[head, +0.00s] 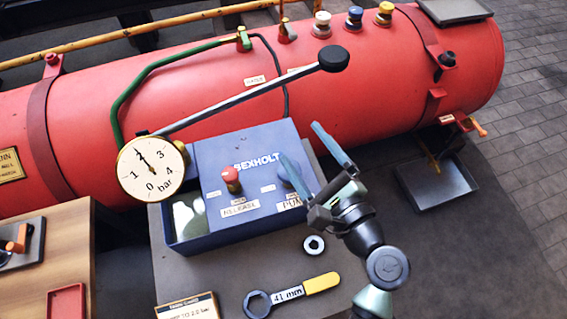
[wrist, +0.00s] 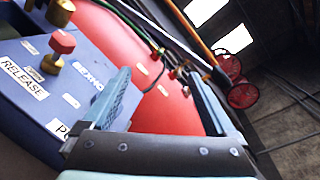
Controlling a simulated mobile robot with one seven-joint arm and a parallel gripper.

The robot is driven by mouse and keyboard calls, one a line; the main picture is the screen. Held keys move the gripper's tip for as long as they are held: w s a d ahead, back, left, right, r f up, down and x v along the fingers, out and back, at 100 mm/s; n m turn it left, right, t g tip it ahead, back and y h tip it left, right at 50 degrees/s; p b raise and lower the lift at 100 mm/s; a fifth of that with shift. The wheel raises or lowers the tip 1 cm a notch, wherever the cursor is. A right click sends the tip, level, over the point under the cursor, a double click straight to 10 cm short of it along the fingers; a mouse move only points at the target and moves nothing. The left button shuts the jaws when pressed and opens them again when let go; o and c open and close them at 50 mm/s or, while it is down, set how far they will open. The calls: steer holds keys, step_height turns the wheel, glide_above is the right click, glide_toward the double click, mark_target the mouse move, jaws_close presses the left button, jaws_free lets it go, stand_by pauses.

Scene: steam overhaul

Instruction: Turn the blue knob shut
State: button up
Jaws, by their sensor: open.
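The blue box (head: 235,160) marked BEXHOLT stands in front of the red boiler. On its top is a red knob (head: 231,176) labelled RELEASE, which also shows in the wrist view (wrist: 62,42). A rounded blue knob (head: 291,174) sits at its right, above a partly covered label starting PU; a finger hides part of it. Another blue-topped knob (head: 355,14) stands on the boiler between a white and a yellow one. My gripper (head: 300,142) is open and empty over the box's right side; its fingers also show in the wrist view (wrist: 160,80).
A black-knobbed lever (head: 250,93) slants above the box. A pressure gauge (head: 150,170) stands at its left. A yellow-handled spanner (head: 292,293) and a ring nut (head: 314,245) lie in front. A grey tray (head: 440,185) is on the floor, right.

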steer(key=s+d+f+m+t+b, duration=0.1)
steer(key=s+d+f+m+b, duration=0.15)
steer(key=s+f+m, duration=0.7)
steer(key=shift+n, duration=0.55)
steer(key=x, duration=0.5)
steer(key=b+x, duration=0.1)
steer(key=x, duration=0.9)
steer(key=shift+w+d+f, duration=0.1)
steer(key=shift+w+f, duration=0.15)
steer(key=shift+f, duration=0.15)
steer(key=shift+c, duration=0.4)
steer(key=c, duration=1.3)
